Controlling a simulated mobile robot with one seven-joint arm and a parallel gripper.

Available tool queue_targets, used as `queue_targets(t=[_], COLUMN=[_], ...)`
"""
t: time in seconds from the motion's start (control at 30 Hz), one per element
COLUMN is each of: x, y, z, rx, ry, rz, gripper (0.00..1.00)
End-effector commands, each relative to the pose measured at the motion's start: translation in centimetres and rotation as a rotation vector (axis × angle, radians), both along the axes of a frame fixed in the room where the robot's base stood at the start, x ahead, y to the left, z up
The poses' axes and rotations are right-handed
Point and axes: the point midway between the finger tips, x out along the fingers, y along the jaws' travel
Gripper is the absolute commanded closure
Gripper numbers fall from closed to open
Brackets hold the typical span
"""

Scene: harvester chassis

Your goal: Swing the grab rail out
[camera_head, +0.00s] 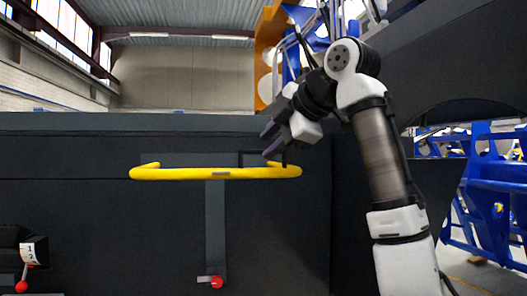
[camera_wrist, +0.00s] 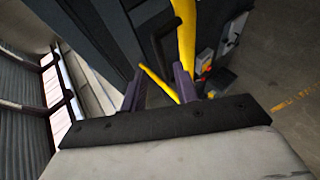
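The yellow grab rail (camera_head: 220,173) runs horizontally in front of the dark chassis panel in the head view, with both ends bent back toward the panel. My gripper (camera_head: 270,141) is just above the rail's right end, tilted down to the left, with its purple fingers apart. In the wrist view my gripper (camera_wrist: 158,82) is open and holds nothing. There the rail (camera_wrist: 186,40) comes down from the top and passes behind the right finger. A thinner yellow length shows beyond and between the fingers. Whether a finger touches the rail, I cannot tell.
A grey vertical strip (camera_head: 215,235) below the rail carries a red knob (camera_head: 216,282). A black box (camera_head: 22,249) with a numbered label and red knob is at lower left. A thin black bracket (camera_head: 262,153) is close to my fingers. Blue framework (camera_head: 495,185) stands at right.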

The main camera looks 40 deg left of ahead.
Motion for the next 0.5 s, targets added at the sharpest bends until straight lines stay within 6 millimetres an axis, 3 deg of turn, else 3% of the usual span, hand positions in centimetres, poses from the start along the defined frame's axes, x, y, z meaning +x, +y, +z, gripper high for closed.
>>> queue_targets(t=[0.3,0.5], x=[-1.5,-2.0], y=[-6.0,-8.0], z=[3.8,5.1], rx=[0.001,0.001], ry=[-0.001,-0.001], rz=[-0.001,0.0], gripper=[0.7,0.7])
